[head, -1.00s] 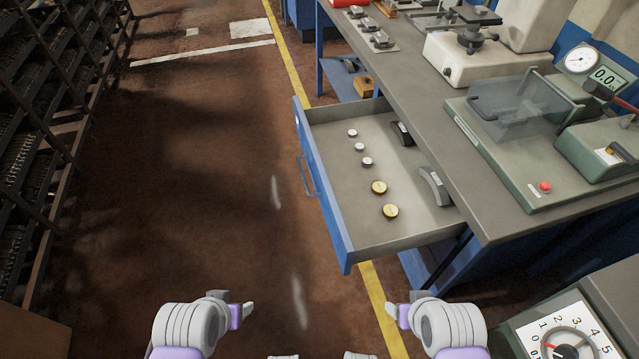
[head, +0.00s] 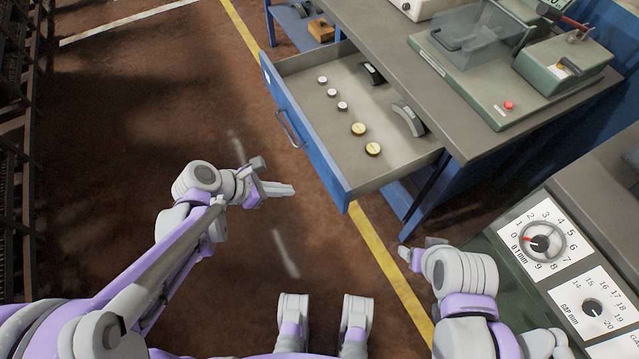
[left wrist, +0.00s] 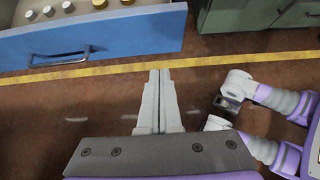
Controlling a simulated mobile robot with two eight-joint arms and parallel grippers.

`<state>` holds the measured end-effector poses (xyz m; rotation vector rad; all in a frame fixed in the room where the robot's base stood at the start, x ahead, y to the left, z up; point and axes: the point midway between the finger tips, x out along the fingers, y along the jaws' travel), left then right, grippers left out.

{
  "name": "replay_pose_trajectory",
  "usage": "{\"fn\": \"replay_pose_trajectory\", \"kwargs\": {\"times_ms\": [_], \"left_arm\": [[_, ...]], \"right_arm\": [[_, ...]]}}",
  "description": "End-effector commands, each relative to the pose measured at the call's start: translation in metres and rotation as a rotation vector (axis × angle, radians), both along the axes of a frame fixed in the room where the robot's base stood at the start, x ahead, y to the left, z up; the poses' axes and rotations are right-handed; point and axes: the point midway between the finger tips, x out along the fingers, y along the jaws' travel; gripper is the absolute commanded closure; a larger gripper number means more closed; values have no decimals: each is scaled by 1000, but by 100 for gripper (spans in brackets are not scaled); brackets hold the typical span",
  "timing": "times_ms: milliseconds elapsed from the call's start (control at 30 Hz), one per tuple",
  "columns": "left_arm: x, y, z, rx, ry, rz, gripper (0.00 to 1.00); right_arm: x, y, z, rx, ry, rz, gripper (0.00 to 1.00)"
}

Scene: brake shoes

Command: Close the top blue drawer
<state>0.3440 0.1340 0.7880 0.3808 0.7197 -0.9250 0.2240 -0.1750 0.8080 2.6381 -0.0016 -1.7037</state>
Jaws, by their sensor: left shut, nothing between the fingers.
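The top blue drawer (head: 312,155) is pulled out from under the grey workbench top. Its blue front with a bar handle (head: 288,128) faces left, and it also shows in the left wrist view (left wrist: 130,38). It holds several small round weights and dark curved shoes. My left gripper (head: 292,190) is shut and empty, left of the drawer's near front corner and apart from it. In the left wrist view its fingers (left wrist: 158,95) point toward the drawer front. My right gripper (head: 405,250) is below the drawer's near side; its jaws are too small to read.
The workbench (head: 400,60) carries a green instrument with a clear cover (head: 480,35). A panel with dials (head: 540,245) stands at the lower right. A dark rack (head: 18,150) is on the left. The brown floor left of the drawer is clear.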

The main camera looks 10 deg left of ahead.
Motion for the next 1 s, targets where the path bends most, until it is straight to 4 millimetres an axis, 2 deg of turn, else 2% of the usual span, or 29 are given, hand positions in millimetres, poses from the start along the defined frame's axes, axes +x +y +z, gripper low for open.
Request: {"fn": "replay_pose_trajectory", "kwargs": {"times_ms": [167,533,700,1000], "left_arm": [[9,-14,-17,-3,2,-2,100],[39,-60,-73,-1,1,-3,100],[53,-81,-69,0,1,-4,100],[61,-91,-69,2,-1,0,100]], "right_arm": [[0,0,-8,0,2,0,31],[0,0,-28,0,9,0,31],[0,0,-26,0,9,0,31],[0,0,-26,0,9,0,31]]}}
